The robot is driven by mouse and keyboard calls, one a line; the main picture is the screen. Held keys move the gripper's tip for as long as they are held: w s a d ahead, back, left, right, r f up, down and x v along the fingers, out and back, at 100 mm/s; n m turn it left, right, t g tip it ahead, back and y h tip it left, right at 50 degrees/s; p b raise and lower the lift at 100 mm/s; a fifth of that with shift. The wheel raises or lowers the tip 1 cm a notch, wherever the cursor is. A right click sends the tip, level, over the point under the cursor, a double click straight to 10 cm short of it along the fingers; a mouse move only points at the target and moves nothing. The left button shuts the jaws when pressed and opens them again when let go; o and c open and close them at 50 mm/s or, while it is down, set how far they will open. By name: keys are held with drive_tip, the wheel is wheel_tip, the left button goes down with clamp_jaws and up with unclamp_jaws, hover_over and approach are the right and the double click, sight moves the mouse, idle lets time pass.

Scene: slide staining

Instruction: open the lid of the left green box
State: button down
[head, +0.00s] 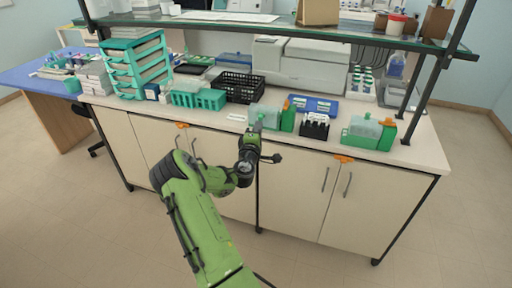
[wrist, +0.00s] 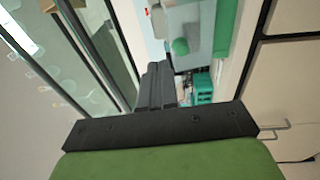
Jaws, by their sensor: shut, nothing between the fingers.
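The left green box (head: 264,118) stands near the front edge of the bench, with a pale translucent top and a darker green block (head: 288,116) at its right. Its top looks closed. My gripper (head: 258,127) is in front of this box and overlaps its lower part in the head view; contact cannot be told. In the wrist view my gripper's dark fingers (wrist: 157,84) are together and empty. A pale green surface with a round green knob (wrist: 180,46) shows beyond them, probably this box. A similar right green box (head: 362,132) stands further right.
A black tube rack (head: 315,126) stands between the green boxes, with a blue tray (head: 314,105) behind it. A black basket (head: 239,87) and teal rack (head: 198,99) are to the left. A glass shelf (head: 270,27) overhangs the bench.

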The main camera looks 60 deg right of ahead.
drive_tip(key=a+f+b, duration=0.1)
drive_tip(key=a+b, duration=0.2)
drive_tip(key=a, duration=0.3)
drive_tip(key=shift+s+a, duration=0.25)
drive_tip(key=shift+s, duration=0.2)
drive_tip(key=shift+r, duration=0.1)
